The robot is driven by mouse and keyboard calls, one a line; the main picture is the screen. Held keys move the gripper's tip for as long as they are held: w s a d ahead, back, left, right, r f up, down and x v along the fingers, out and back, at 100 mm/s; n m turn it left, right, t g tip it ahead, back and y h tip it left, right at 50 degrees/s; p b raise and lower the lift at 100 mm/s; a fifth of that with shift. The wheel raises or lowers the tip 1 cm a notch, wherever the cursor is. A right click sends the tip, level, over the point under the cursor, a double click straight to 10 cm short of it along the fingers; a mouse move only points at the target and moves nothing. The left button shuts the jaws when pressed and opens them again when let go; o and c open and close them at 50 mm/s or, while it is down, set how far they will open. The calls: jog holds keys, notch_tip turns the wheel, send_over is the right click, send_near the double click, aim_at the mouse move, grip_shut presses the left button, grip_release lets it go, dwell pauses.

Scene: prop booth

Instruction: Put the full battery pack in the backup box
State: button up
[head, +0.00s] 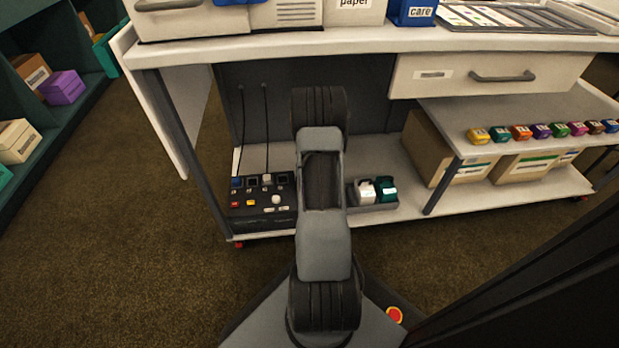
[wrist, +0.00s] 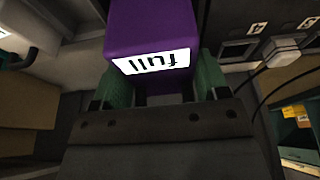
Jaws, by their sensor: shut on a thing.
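In the wrist view a purple battery pack (wrist: 150,22) sits between the two green fingers of my gripper (wrist: 163,80). My gripper is shut on it. The pack's white label reads "full", upside down in this view. In the head view my arm hides the gripper and the pack. I see no box with a readable "backup" label in either view.
A charging station (head: 262,222) with slots and buttons stands on the lower shelf, left of my arm. A dark tray (head: 383,206) with white and teal packs lies right of it. A blue "care" box (head: 413,12) stands on the tabletop. Open carpet lies left.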

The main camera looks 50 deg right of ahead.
jog(key=shift+f, duration=1)
jog(key=shift+f, duration=0.5)
jog(key=o, duration=1.5)
jog(key=p+v, duration=0.6)
jog(key=v, duration=0.7)
jog(key=shift+r, duration=0.4)
jog(key=shift+s, duration=0.1)
